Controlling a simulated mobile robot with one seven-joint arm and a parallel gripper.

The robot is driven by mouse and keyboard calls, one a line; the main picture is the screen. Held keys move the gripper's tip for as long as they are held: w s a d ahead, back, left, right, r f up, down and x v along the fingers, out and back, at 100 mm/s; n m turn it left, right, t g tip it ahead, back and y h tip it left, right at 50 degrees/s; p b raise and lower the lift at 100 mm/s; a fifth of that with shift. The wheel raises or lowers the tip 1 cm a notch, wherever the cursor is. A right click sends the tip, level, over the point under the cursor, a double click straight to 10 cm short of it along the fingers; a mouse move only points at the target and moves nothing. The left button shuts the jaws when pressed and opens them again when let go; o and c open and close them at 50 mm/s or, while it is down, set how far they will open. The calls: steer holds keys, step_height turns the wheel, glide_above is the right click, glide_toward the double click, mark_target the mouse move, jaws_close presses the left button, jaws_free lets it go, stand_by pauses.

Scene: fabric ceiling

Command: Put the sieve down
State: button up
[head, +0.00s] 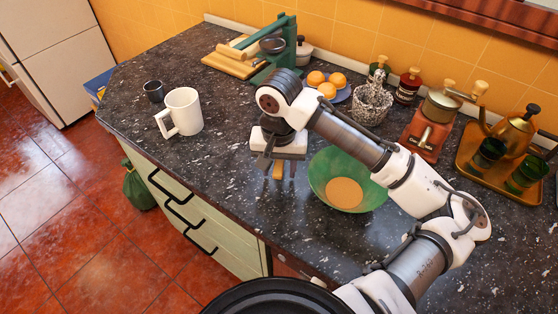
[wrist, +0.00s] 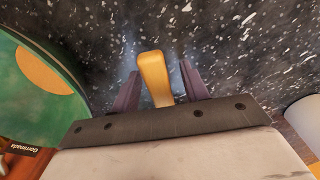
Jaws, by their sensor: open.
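A yellow-orange handle (wrist: 154,77), which looks like the sieve's, stands between the two fingers of my gripper (wrist: 158,88) in the wrist view. Dark gaps show on both sides of it, so the fingers are apart from it. In the head view the handle (head: 277,171) shows just below my gripper (head: 277,168), over the dark speckled counter. The rest of the sieve is hidden, and I cannot tell whether the handle touches the counter. My gripper is open and points down, left of the green bowl.
The green bowl (head: 322,170) with an orange-tan content is close right of my gripper. A white mug (head: 185,112) and a small dark cup (head: 154,91) stand left on the counter (head: 225,150). Oranges, jars, a grinder and a kettle tray line the back. The front edge is near.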

step_height(320, 180, up, 14)
steer(key=b, duration=0.1)
stand_by(0.4)
steer(key=shift+s+f, duration=0.1)
